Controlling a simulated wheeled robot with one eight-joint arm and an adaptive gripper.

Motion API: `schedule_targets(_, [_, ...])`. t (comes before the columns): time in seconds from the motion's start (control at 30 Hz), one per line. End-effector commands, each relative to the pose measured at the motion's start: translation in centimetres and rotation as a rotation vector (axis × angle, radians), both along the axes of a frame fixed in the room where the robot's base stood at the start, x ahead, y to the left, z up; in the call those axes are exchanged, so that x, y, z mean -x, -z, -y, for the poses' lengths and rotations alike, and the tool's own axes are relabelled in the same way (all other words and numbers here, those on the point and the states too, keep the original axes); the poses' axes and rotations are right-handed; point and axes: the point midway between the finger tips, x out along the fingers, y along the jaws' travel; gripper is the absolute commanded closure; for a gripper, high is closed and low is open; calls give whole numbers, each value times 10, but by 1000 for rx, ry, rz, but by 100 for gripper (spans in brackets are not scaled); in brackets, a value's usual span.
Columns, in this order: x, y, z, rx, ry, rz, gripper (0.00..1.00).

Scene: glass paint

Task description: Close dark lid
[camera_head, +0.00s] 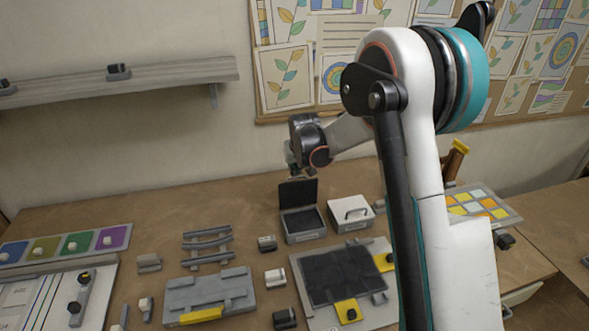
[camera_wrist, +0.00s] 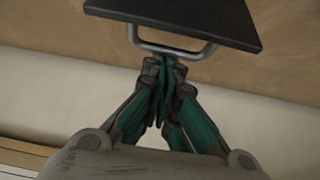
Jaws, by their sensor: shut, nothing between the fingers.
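The dark lid (camera_head: 298,193) stands raised, about upright, at the back of a light grey box (camera_head: 303,237) with a dark interior. In the wrist view the dark lid (camera_wrist: 180,15) fills the top, with a grey metal handle (camera_wrist: 205,48) along its near edge. My gripper (camera_wrist: 163,70) is shut and empty, its green fingertips at the handle's bar. I cannot tell whether they touch it. In the head view my gripper (camera_head: 291,160) is small, just above the lid's upper edge.
A closed box with a white lid (camera_head: 352,212) stands right beside the dark-lidded box. A dark mat on a grey board (camera_head: 341,273) lies in front, with yellow pieces. Grey rails (camera_head: 207,246) lie to the left. The pinboard wall (camera_head: 290,70) is behind.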

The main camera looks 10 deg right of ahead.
Motion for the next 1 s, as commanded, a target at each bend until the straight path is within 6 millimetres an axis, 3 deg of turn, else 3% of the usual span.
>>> schedule_targets(0.37, [22, -4, 0, 0, 0, 146, 100])
schedule_targets(0.9, [87, -3, 0, 0, 1, 645, 100])
schedule_targets(1.0, [98, -3, 0, 0, 0, 665, 100])
